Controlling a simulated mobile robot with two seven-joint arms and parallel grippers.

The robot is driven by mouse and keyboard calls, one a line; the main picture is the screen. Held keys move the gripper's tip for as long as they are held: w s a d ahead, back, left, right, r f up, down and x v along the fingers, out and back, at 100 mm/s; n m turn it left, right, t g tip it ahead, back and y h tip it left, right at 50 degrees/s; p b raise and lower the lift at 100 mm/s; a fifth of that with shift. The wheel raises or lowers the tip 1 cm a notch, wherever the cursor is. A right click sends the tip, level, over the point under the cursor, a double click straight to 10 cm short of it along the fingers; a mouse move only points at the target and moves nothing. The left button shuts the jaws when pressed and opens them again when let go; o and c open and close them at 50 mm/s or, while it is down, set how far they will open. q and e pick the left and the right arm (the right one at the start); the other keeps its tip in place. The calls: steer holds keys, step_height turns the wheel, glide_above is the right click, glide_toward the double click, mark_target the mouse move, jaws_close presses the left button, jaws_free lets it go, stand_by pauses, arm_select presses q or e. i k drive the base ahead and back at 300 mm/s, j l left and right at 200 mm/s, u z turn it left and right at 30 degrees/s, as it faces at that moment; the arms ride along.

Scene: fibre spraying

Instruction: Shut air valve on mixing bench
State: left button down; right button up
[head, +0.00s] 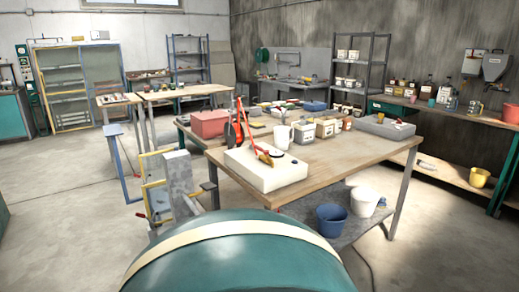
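A wooden-topped bench (345,157) with metal legs stands in front of me, which looks like the mixing bench. A white block (262,172) sits on its near left corner. A red-handled tool with a yellowish part (264,154) lies on the block, and a red and black tool (233,134) stands behind it. I cannot make out an air valve for certain, or whether one is open or shut. Neither of my grippers is in view.
Labelled tubs (303,133), a white jug (282,136) and a grey tray (384,127) stand on the bench. Blue (331,219) and white (364,201) buckets sit on its lower shelf. A yellow-railed frame (157,190) stands left of it. Floor farther left is mostly clear.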

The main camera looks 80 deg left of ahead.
mark_target(261, 150)
steer(key=u, duration=2.6)
steer(key=i+l, duration=0.15)
steer(key=l, duration=0.2)
steer(key=i+l, duration=0.15)
steer(key=l, duration=0.2)
steer(key=i+l+u, duration=0.1)
steer(key=l, duration=0.2)
steer(key=i+l, duration=0.15)
steer(key=l, duration=0.2)
steer(key=i+l, duration=0.15)
steer(key=l, duration=0.2)
steer(key=i+l+u, duration=0.1)
steer(key=l, duration=0.25)
